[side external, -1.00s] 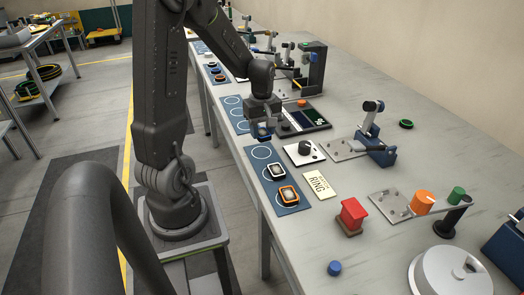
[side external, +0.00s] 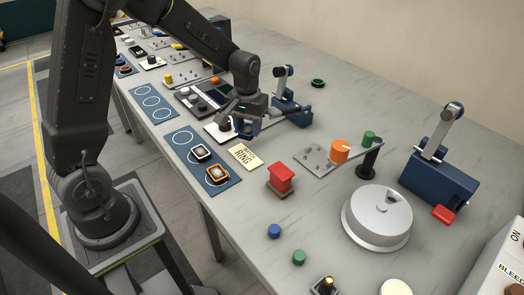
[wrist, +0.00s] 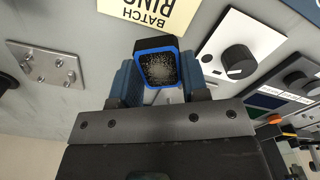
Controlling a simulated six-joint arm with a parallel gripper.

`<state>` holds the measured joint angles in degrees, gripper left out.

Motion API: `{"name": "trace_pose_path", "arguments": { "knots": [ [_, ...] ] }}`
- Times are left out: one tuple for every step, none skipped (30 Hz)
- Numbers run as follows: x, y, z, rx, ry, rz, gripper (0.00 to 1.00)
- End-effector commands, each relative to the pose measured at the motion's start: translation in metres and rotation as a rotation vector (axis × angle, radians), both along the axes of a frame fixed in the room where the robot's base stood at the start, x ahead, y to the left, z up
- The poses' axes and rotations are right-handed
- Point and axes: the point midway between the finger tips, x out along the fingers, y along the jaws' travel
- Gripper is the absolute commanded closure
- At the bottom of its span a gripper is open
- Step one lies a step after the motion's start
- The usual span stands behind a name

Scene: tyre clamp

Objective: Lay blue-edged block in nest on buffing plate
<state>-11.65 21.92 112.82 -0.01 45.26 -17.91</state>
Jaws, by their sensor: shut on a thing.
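My gripper (side external: 246,132) is shut on the blue-edged block (wrist: 160,68), which has a dark speckled face. In the side external view the block is mostly hidden by the gripper, low over the table beside the dial panel. In the wrist view the block sits between the two blue fingers (wrist: 162,90). A metal plate with several pins (wrist: 45,66) shows at the left of the wrist view, apart from the block. The side view shows a pinned plate (side external: 313,158) by an orange cylinder. I cannot tell which plate is the buffing plate; no nest is clearly seen.
A blue mat (side external: 183,138) holds a white-edged block (side external: 200,152) and an orange-edged block (side external: 216,173). A batch ring card (side external: 243,156), a red block (side external: 281,177), a blue-based clamp (side external: 291,108) and a dial panel (wrist: 240,50) stand around the gripper.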

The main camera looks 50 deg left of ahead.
Motion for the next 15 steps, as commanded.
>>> {"name": "trace_pose_path", "arguments": {
  "knots": [
    [0.007,-0.021,-0.002,0.0,0.001,-0.102,0.82],
    [0.011,-0.032,-0.003,0.0,0.002,-0.156,0.82],
    [0.014,-0.044,-0.004,0.0,0.001,-0.223,0.82],
    [0.017,-0.053,-0.005,0.0,0.001,-0.269,0.82],
    [0.018,-0.061,-0.006,0.0,0.001,-0.31,0.82],
    [0.021,-0.071,-0.007,0.0,0.001,-0.36,0.82],
    [0.022,-0.078,-0.007,0.0,0.0,-0.393,0.82],
    [0.023,-0.083,-0.007,0.0,0.0,-0.421,0.82],
    [0.024,-0.089,-0.008,0.0,0.0,-0.453,0.82],
    [0.024,-0.093,-0.009,0.0,0.0,-0.471,0.82],
    [0.025,-0.096,-0.009,0.0,0.0,-0.487,0.82],
    [0.025,-0.099,-0.009,0.0,0.0,-0.503,0.82],
    [0.026,-0.101,-0.009,0.0,0.0,-0.511,0.82],
    [0.026,-0.102,-0.009,0.0,0.0,-0.516,0.82],
    [0.026,-0.102,-0.009,0.0,0.0,-0.52,0.82]
  ]
}}
